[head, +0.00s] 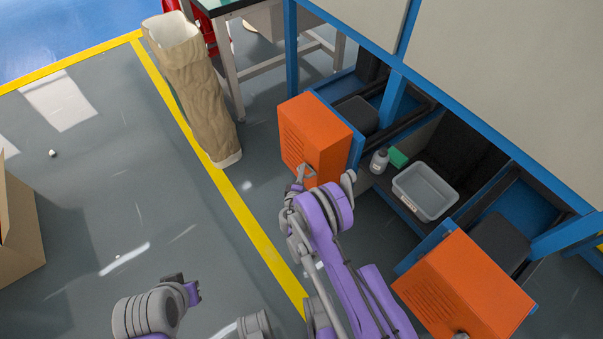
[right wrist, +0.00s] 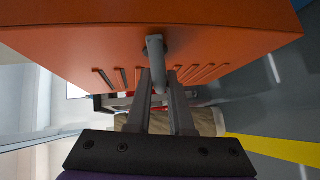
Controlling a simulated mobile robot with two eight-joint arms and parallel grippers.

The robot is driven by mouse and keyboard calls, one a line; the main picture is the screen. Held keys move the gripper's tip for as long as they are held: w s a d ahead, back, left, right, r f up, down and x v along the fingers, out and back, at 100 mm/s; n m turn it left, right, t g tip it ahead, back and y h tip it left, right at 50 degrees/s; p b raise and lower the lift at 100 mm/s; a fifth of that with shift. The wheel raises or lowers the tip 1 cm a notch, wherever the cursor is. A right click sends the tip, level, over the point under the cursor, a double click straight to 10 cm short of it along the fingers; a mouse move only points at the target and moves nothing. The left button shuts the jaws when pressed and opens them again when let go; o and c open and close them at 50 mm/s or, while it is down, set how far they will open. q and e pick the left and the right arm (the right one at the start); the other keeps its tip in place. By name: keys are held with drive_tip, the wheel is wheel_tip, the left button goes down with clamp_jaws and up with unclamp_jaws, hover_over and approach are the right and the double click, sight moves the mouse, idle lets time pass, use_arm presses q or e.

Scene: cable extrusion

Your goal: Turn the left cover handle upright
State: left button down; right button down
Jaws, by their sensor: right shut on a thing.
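The left cover (head: 315,125) is an orange box-like door with slots, standing out from the blue machine frame. Its grey handle (right wrist: 157,62) shows in the right wrist view, sticking out from the orange face between my fingers. My right gripper (head: 304,171) is at the lower part of this cover, and it also shows in the right wrist view (right wrist: 160,95), with its two fingers closed on the handle. In the head view the gripper largely hides the handle, so its exact tilt is unclear. My left gripper (head: 186,287) is low over the floor, away from the covers; its opening is unclear.
A second orange cover (head: 465,285) stands at the lower right. Between the covers, a shelf holds a grey tray (head: 425,190), a small bottle (head: 379,161) and a green block (head: 398,157). A tall tan sack (head: 190,90) stands at the back left. The floor at left is mostly clear.

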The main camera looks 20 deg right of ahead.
drive_tip(key=n+g+b, duration=0.1)
drive_tip(key=g+b, duration=0.1)
drive_tip(key=shift+f+n+g, duration=0.1)
drive_tip(key=shift+n+g, duration=0.3)
drive_tip(key=n+g+b, duration=0.2)
drive_tip(key=g, duration=0.1)
drive_tip(key=n+g+h+b, duration=0.1)
drive_tip(key=n+g+b, duration=0.1)
drive_tip(key=g, duration=0.2)
drive_tip(key=shift+s+d+n+g+h+b, duration=0.1)
drive_tip(key=shift+n+g+h+b, duration=0.6)
drive_tip(key=shift+g, duration=0.7)
drive_tip(key=c, duration=0.8)
unclamp_jaws()
drive_tip(key=shift+s, duration=0.1)
drive_tip(key=shift+c, duration=0.2)
